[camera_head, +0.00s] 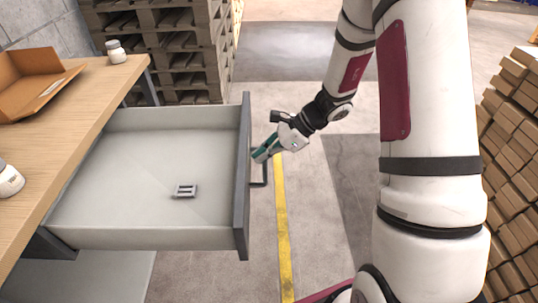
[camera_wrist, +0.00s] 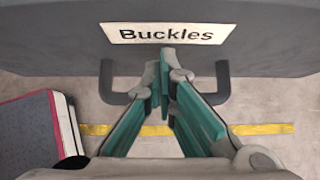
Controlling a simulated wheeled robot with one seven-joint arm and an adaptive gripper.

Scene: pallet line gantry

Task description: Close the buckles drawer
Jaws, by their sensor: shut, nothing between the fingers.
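The buckles drawer (camera_head: 145,236) is pulled far out from under the wooden table in the head view. One grey buckle (camera_head: 185,191) lies on its floor. The drawer's dark front (camera_head: 242,180) carries a "Buckles" label (camera_wrist: 168,33) in the wrist view. A dark bar handle (camera_head: 262,172) sticks out from the front, and it also shows in the wrist view (camera_wrist: 222,85). My gripper (camera_head: 262,152) is shut and empty at the front's outer side, by the handle. In the wrist view its fingertips (camera_wrist: 167,58) sit between the handle's two ends, just below the label. I cannot tell whether they touch.
On the wooden table (camera_head: 85,105) are an open cardboard box (camera_head: 35,85) and white jars (camera_head: 116,52). Stacked pallets (camera_head: 185,50) stand behind the drawer. Stacked boxes (camera_head: 515,150) stand at the right.

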